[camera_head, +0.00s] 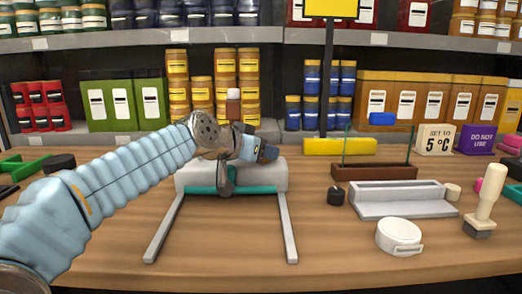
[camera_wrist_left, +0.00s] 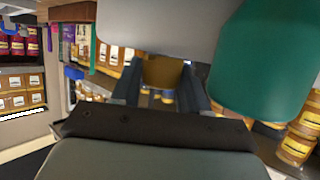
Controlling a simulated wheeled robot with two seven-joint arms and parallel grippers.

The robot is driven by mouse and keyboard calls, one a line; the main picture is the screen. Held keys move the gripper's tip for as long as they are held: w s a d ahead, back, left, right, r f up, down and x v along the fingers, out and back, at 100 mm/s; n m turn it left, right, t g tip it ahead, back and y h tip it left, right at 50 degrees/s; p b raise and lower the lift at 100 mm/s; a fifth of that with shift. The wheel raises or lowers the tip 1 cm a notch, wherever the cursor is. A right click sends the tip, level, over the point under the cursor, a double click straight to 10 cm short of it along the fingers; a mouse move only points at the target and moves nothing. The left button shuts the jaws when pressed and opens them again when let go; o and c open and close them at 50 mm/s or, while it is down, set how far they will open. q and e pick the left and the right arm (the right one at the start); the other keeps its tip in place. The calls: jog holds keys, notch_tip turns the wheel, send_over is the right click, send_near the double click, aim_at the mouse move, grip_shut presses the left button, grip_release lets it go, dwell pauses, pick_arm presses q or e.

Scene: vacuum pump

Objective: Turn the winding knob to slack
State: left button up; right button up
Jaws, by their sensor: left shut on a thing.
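A pale grey device (camera_head: 278,178) with a teal strip (camera_head: 262,189) and two long grey legs stands on the wooden table in the head view. My left arm reaches across to it, and my left gripper (camera_head: 262,150) is at its top. In the left wrist view the grey body (camera_wrist_left: 155,25) and a teal rounded part (camera_wrist_left: 262,65) are close to the fingers. My left gripper (camera_wrist_left: 160,88) is shut on a small brown-gold piece (camera_wrist_left: 162,70), which seems to be the winding knob. The knob is hidden in the head view. My right gripper is not in view.
Right of the device are a small black cylinder (camera_head: 335,196), a grey tray-like block (camera_head: 405,207), a white round container (camera_head: 398,236) and a cream-handled stamp (camera_head: 486,205). A yellow-based sign stand (camera_head: 340,147) is behind. The front table between the legs is clear.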

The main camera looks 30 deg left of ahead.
pick_arm(q)
jog(key=n+y, duration=0.2)
jog(key=y, duration=0.1)
jog(key=shift+a+f+n+y, duration=0.1)
jog(key=shift+n+y, duration=0.2)
jog(key=shift+n, duration=0.1)
jog(key=n+g+y+b, duration=0.1)
jog(key=n+y, duration=0.1)
jog(key=y, duration=0.1)
jog(key=shift+n, duration=0.4)
jog(key=n+g+y+b, duration=0.1)
jog(key=n+y, duration=0.1)
jog(key=shift+n+g+y, duration=0.3)
jog(key=shift+n+y, duration=0.1)
jog(key=n+g+y+p, duration=0.1)
jog(key=n+g+y, duration=0.1)
jog(key=n+g+y+p, duration=0.1)
jog(key=n+g+y, duration=0.1)
jog(key=n, duration=0.1)
jog(key=shift+w+d+g, duration=0.1)
jog(key=shift+d+g, duration=0.1)
jog(key=shift+g, duration=0.2)
jog(key=n+g+y, duration=0.1)
jog(key=n+g, duration=0.2)
jog(key=shift+n+g+y, duration=0.3)
jog(key=shift+n+g, duration=1.3)
jog(key=shift+g, duration=0.2)
jog(key=shift+n+g, duration=0.3)
jog(key=shift+g, duration=0.1)
